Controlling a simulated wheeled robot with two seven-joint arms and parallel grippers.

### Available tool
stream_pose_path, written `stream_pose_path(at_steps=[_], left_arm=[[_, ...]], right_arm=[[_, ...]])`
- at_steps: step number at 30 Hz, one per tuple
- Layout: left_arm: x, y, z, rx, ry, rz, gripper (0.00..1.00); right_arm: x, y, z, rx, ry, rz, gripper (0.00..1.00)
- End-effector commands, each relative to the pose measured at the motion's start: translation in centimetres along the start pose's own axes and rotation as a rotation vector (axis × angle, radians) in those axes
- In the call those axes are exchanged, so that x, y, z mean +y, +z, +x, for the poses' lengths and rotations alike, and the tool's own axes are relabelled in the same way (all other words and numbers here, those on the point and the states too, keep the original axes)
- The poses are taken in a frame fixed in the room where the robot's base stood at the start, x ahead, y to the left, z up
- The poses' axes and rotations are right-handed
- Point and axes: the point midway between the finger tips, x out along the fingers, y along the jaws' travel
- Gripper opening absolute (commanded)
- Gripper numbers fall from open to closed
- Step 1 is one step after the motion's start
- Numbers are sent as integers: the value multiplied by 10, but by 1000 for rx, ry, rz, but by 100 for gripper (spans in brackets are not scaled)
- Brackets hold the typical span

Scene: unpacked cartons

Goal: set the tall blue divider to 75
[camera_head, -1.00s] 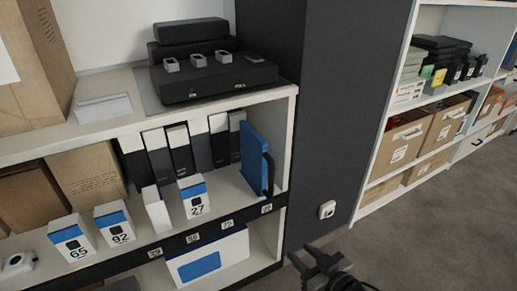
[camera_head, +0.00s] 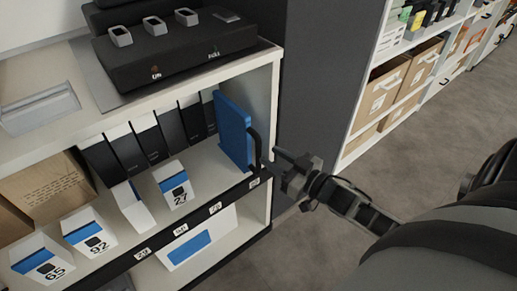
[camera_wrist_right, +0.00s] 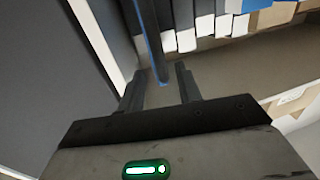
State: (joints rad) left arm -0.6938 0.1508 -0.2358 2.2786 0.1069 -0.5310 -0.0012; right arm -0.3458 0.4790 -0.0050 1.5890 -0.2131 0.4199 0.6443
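The tall blue divider (camera_head: 232,130) stands upright at the right end of the shelf, close to the side wall. Its black handle (camera_head: 256,148) faces the front. The nearest number label (camera_head: 254,182) on the shelf edge is below it; the labels are too small to read surely. My right gripper (camera_head: 274,160) is just right of the handle, in front of the shelf. In the right wrist view the right gripper (camera_wrist_right: 160,74) has its fingers apart, with the handle and blue edge (camera_wrist_right: 150,40) reaching in between the fingertips. No grip shows. My left gripper is not in view.
A small carton marked 27 (camera_head: 173,186) stands left of the divider, with cartons 92 (camera_head: 88,232) and 65 (camera_head: 42,258) further left. Black binders (camera_head: 150,138) line the back. The shelf's side wall (camera_head: 274,110) is close on the right. Bare shelf lies between carton 27 and the divider.

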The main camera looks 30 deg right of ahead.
Motion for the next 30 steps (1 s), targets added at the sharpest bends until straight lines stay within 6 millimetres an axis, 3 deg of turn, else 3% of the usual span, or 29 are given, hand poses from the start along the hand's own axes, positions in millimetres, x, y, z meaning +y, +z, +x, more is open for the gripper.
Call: stream_pose_path(at_steps=[3,9,21,25,30], left_arm=[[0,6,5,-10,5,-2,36],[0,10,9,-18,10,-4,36],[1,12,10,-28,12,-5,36],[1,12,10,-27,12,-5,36],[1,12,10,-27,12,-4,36]], right_arm=[[0,0,25,4,0,0,34],[0,0,49,1,0,-1,34],[0,0,56,-1,1,1,34],[0,0,56,-1,0,1,1],[-2,0,56,0,0,1,0]])
